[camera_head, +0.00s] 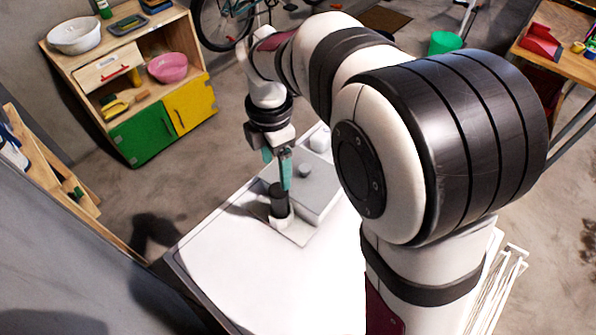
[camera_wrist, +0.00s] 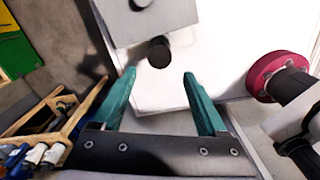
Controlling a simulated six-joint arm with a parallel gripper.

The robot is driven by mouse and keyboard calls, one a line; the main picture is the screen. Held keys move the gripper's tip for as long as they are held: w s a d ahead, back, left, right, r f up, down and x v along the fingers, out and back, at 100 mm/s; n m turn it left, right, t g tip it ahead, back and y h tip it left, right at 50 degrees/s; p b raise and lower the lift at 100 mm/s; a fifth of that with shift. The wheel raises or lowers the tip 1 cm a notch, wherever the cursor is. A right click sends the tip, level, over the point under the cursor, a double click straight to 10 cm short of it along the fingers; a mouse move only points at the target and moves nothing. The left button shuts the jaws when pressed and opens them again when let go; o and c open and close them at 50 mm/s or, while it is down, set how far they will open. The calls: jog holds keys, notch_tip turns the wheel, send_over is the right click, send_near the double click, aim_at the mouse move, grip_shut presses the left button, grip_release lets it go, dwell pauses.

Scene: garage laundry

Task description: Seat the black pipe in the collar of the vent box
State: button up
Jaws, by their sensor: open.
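The black pipe (camera_head: 279,203) stands upright beside the grey vent box (camera_head: 318,186) in the head view. Its lower end is inside a white collar (camera_head: 281,222); how deep it sits, I cannot tell. In the wrist view the pipe (camera_wrist: 159,54) shows nearly end-on at the edge of the vent box (camera_wrist: 150,25). My gripper (camera_head: 278,184) is open, with teal fingers pointing down close to the pipe's top. In the wrist view my gripper (camera_wrist: 158,77) has a wide gap, and the pipe shows beyond it, apart from both fingers. The collar is not clear there.
The white worktop (camera_head: 240,265) is bare in front of the vent box. A wooden cabinet (camera_head: 130,85) with bowls stands at the back left. A wooden rack (camera_head: 55,180) is beyond the left edge. My arm covers much of the right side.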

jog(key=s+d+m+y, duration=0.1)
jog(key=s+d+m, duration=0.3)
jog(key=s+m, duration=0.7)
jog(key=s+d+r+m, duration=0.1)
jog(key=s+d+m, duration=0.3)
jog(key=s+m, duration=0.7)
jog(key=m, duration=0.7)
jog(key=shift+s+d+r+y, duration=0.15)
jog(key=shift+s+r+y, duration=0.15)
jog(key=shift+s+y, duration=0.1)
